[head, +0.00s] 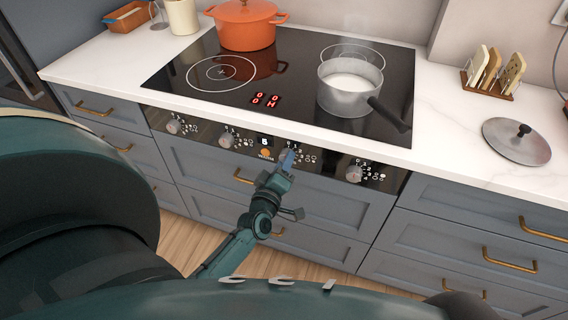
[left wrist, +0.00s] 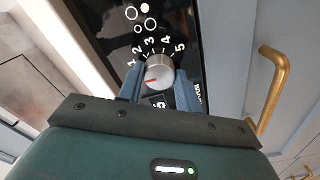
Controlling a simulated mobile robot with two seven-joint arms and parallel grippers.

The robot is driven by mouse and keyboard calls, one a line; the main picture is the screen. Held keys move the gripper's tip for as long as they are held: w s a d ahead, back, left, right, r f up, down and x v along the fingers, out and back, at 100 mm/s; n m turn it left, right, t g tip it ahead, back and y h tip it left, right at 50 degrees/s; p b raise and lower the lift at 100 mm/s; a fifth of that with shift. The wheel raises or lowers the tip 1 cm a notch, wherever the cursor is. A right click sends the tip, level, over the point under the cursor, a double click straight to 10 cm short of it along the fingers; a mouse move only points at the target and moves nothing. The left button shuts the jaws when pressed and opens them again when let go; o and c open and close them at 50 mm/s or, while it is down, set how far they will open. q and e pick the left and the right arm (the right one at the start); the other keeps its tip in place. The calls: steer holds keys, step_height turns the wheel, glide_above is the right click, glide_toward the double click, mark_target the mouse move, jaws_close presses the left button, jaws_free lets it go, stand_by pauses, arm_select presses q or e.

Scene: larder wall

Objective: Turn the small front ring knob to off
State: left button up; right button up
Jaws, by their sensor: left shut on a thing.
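The hob's front panel (head: 322,164) carries a row of round silver knobs. My left gripper (head: 286,159) is at the third knob from the left. In the left wrist view its two blue-grey fingers are shut on the sides of that silver knob (left wrist: 159,71). The knob's red mark points left, towards the left finger, below the printed 1. The numbers 1 to 5 arc above the knob; what is printed behind the left finger is hidden. The red hob display (head: 266,100) seems to read 0, 0, 0 and H. My right gripper is not in view.
A saucepan (head: 343,96) of white liquid stands on the black glass hob, its handle pointing to the front right. An orange pot (head: 244,30) stands at the back left. A lid (head: 516,139) lies on the right counter. Brass drawer handles (head: 510,260) stick out below.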

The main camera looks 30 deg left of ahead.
arm_select(q)
steer(key=shift+n, duration=0.3)
steer(key=o, duration=1)
steer(key=v, duration=1.3)
steer(key=shift+s+b, duration=0.1)
steer(key=shift+b, duration=0.2)
